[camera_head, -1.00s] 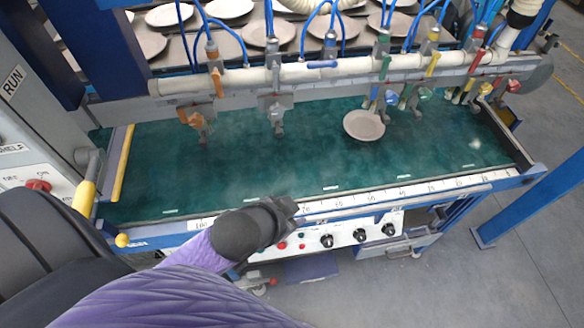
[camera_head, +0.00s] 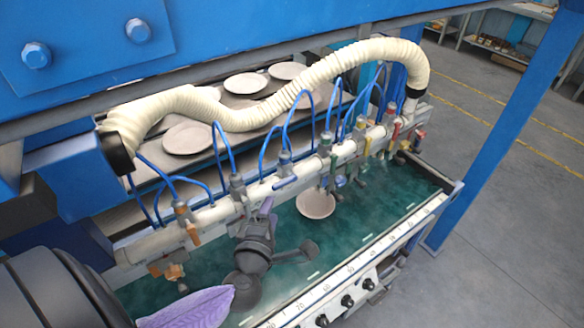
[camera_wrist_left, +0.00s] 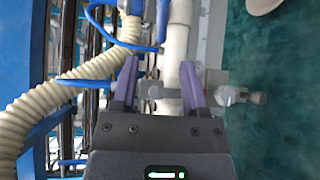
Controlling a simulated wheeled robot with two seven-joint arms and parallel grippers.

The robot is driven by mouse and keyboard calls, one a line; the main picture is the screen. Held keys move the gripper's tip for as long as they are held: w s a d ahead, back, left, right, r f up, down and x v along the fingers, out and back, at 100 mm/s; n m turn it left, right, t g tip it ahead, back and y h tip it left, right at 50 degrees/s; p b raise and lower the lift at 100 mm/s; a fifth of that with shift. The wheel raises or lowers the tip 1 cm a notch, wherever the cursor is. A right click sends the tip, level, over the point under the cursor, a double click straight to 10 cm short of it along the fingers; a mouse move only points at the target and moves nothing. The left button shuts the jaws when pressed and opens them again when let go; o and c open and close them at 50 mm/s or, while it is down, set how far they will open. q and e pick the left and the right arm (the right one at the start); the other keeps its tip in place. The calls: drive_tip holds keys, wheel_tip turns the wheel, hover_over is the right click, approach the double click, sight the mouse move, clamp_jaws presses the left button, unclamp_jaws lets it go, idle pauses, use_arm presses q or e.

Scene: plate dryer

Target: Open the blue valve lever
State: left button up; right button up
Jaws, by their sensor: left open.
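The blue valve lever (camera_head: 285,183) lies along the cream pipe (camera_head: 262,192), below a grey valve body. In the left wrist view a blue bar that looks like this lever (camera_wrist_left: 162,20) lies beside the pipe, beyond the fingertips. My left gripper (camera_head: 264,208) has purple fingers and is at the front of the pipe, left of the lever and apart from it. In the wrist view its fingers (camera_wrist_left: 159,65) are spread, with part of a grey valve fitting (camera_wrist_left: 155,92) showing between them. Contact cannot be told.
An orange-handled valve (camera_head: 192,233) is left of my gripper. More coloured valves crowd the pipe to the right. A ribbed cream hose (camera_head: 270,112) and thin blue hoses arch above. A plate (camera_head: 316,203) is over the green belt (camera_head: 345,235).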

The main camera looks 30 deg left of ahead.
sight(281, 183)
use_arm(q)
drive_tip(key=x, duration=0.4)
drive_tip(key=b+x, duration=0.1)
drive_tip(key=x, duration=0.4)
drive_tip(key=shift+f+b, duration=0.2)
drive_tip(key=shift+b, duration=0.1)
drive_tip(key=shift+w+a, duration=0.15)
drive_tip(key=shift+w, duration=0.25)
use_arm(e)
drive_tip(key=shift+w+d+f, duration=0.25)
drive_tip(key=shift+d+f, duration=0.45)
drive_tip(key=shift+f, duration=0.15)
use_arm(q)
drive_tip(key=shift+c, duration=0.2)
drive_tip(key=c, duration=0.7)
clamp_jaws()
use_arm(e)
drive_tip(key=shift+s+a, duration=0.1)
drive_tip(key=shift+a, duration=0.05)
drive_tip(key=shift+f, duration=0.1)
